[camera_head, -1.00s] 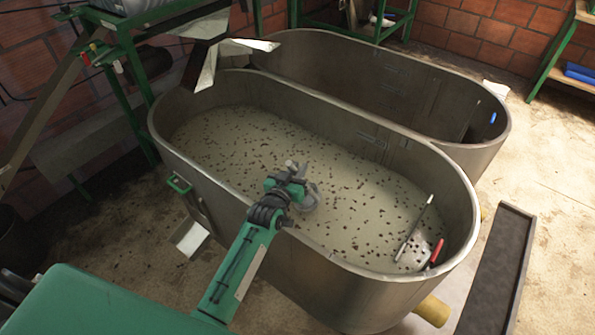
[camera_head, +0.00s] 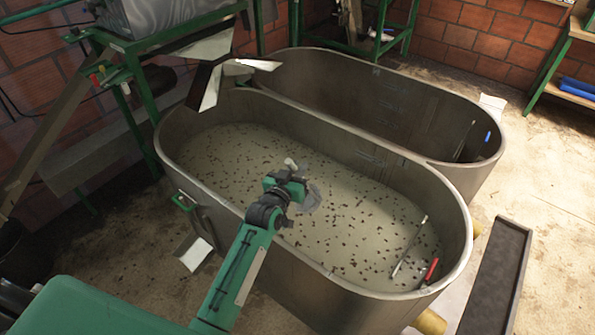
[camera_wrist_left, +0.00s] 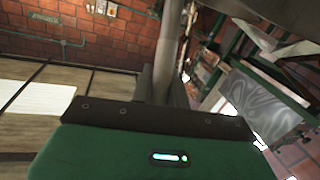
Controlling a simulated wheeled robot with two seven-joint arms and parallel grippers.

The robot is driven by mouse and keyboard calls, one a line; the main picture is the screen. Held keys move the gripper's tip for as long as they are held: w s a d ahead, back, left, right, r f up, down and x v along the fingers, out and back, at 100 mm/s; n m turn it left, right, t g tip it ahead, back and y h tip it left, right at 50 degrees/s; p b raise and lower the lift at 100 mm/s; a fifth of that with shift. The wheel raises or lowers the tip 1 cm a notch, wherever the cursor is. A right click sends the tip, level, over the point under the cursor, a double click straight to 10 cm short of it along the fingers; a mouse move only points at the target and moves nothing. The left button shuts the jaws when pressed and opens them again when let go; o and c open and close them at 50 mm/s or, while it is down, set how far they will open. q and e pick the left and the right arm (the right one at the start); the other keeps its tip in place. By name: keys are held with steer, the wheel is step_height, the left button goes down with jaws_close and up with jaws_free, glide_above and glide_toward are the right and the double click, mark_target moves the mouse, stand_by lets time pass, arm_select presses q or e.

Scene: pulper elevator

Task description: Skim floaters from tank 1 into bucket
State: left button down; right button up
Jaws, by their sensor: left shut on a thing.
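The front steel tank (camera_head: 335,290), an oval, holds cloudy liquid (camera_head: 225,150) with many small dark floaters (camera_head: 345,205) spread over it. My left gripper (camera_head: 291,180) reaches over its near wall and is shut on a skimmer (camera_head: 311,202). The skimmer's greyish head shows beside the jaws, above or at the liquid; I cannot tell which. In the left wrist view a grey rod (camera_wrist_left: 170,50), likely its handle, stands up beyond the gripper body. A dark bucket-like container (camera_head: 22,255) is partly visible at the left edge. My right gripper is out of view.
A second oval tank (camera_head: 395,105) stands behind. A thin rod (camera_head: 410,247) and a red-handled tool (camera_head: 431,270) lean inside the front tank's right end. A long dark trough (camera_head: 497,275) is at right. Green-framed machinery (camera_head: 135,110) stands at the left.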

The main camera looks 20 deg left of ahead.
arm_select(q)
step_height(320, 180, up, 6)
steer(key=p, duration=0.3)
steer(key=shift+r, duration=0.25)
step_height(320, 180, up, 14)
steer(key=p, duration=1.1)
